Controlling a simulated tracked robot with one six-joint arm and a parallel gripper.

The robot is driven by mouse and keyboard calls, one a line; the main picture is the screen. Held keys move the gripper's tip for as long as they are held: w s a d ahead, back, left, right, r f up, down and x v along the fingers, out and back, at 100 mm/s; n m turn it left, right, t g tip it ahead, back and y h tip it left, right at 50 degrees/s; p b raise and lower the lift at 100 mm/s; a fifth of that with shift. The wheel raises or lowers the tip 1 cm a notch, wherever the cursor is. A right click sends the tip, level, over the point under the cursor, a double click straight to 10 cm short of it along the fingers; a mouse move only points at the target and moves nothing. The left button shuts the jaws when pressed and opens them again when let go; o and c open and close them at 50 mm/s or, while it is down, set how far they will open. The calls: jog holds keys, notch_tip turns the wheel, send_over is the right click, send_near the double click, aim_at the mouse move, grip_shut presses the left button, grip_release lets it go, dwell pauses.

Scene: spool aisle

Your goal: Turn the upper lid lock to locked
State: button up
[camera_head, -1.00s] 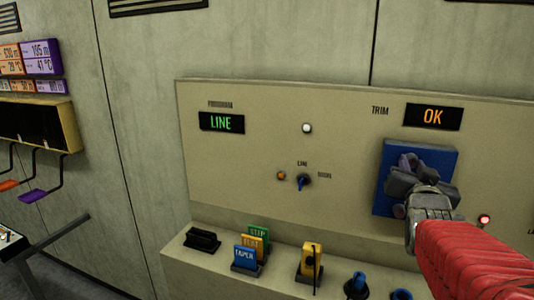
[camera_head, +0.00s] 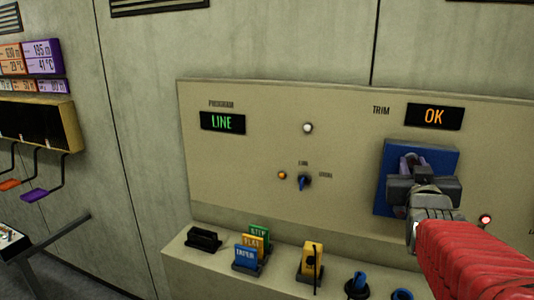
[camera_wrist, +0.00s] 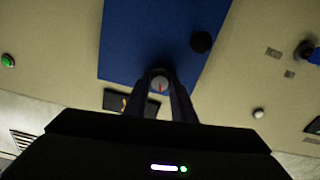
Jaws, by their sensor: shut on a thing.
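The blue lid (camera_head: 450,158) is a square plate on the beige panel, below the OK display. It also shows in the wrist view (camera_wrist: 130,45). My gripper (camera_head: 410,168) is in front of its upper part and hides much of it. Any lock lettering cannot be read.
The TRIM display (camera_head: 434,117) reads OK and the PROGRAM display (camera_head: 222,123) reads LINE. A selector knob (camera_head: 304,181) is left of the lid. A red lamp (camera_head: 485,219) glows close to my arm. Labelled blocks (camera_head: 248,257) and blue knobs (camera_head: 357,286) stand on the ledge below.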

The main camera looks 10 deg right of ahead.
jog(key=n, duration=0.7)
jog(key=shift+a+n, duration=0.15)
jog(key=shift+n, duration=0.15)
jog(key=n, duration=0.3)
jog(key=shift+n, duration=1.9)
jog(key=shift+f, duration=0.1)
jog(key=o, duration=1.1)
jog(key=shift+c, duration=0.2)
